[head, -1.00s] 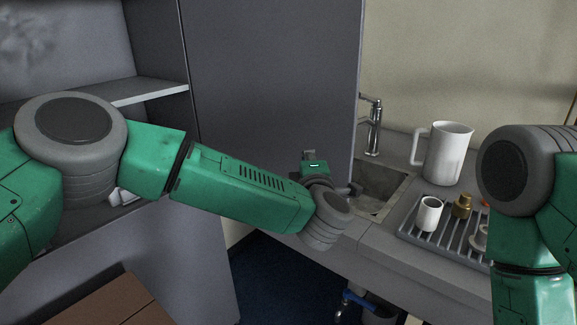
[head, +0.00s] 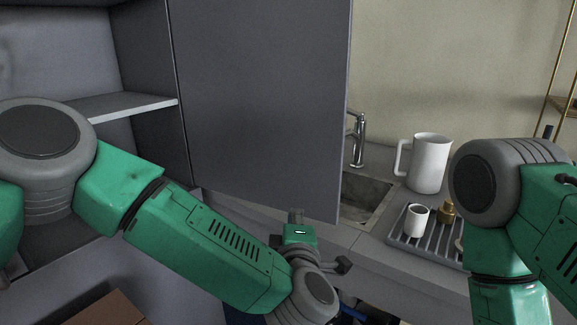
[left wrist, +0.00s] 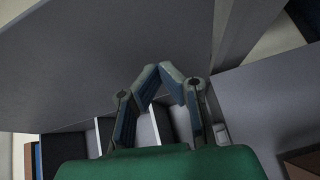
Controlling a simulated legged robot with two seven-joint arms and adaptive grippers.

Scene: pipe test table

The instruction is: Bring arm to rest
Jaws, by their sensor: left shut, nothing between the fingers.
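My left arm (head: 205,245) is green and grey. It reaches from the left side of the head view down to the lower middle. My left gripper (head: 296,216) shows only in part beyond the wrist, in front of the grey cabinet door. In the left wrist view the fingertips (left wrist: 165,72) come together with nothing between them. The large grey panel lies behind them there. My right arm (head: 500,220) hangs down at the right edge, and its gripper is out of the picture.
The tall grey cabinet door (head: 262,100) stands open beside the shelf (head: 130,105). Right of it are a sink (head: 362,197), a tap (head: 359,140), a white pitcher (head: 430,163) and a rack (head: 398,238) with a white cup (head: 416,220). A brown box (head: 108,309) is at the lower left.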

